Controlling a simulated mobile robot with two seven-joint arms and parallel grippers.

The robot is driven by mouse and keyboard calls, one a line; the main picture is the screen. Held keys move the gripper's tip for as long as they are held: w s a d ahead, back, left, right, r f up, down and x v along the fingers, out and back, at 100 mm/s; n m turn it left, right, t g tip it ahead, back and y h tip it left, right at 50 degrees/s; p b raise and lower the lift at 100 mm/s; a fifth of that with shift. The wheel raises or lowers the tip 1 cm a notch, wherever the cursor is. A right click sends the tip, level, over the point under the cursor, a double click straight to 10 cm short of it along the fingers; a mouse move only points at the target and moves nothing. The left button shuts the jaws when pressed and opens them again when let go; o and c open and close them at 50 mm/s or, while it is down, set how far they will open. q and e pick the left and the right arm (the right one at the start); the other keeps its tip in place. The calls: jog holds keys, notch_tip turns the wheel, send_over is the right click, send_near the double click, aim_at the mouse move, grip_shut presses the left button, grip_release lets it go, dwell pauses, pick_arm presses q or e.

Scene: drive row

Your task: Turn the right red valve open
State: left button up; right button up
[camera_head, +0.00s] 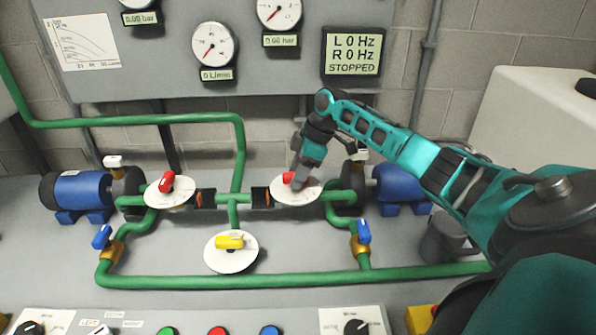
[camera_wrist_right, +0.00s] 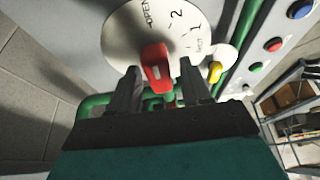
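The right red valve handle (camera_head: 289,177) sits on a round white dial (camera_head: 310,192) on the green pipework, partly hidden by my right gripper (camera_head: 301,180). In the right wrist view the red handle (camera_wrist_right: 156,66) stands between my two fingertips, with a narrow gap on its right side. The fingers are apart, one on either side of the handle; whether either touches it I cannot tell. The dial there (camera_wrist_right: 185,20) reads OPEN, 2 and 1. My left gripper is not in view.
A left red valve (camera_head: 168,183), a yellow valve (camera_head: 230,241) and blue valve handles (camera_head: 102,236) sit on nearby pipes. Blue motors (camera_head: 82,192) stand at both sides. A display (camera_head: 352,54) reads L 0 Hz, R 0 Hz, STOPPED. Buttons (camera_head: 217,331) line the front edge.

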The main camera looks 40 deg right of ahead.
jog(key=shift+o, duration=0.3)
jog(key=shift+r, duration=0.1)
jog(key=shift+d+r, duration=0.25)
jog(key=shift+r, duration=0.25)
jog(key=v, duration=1.1)
jog(key=shift+s+r, duration=0.25)
jog(key=shift+r, duration=0.1)
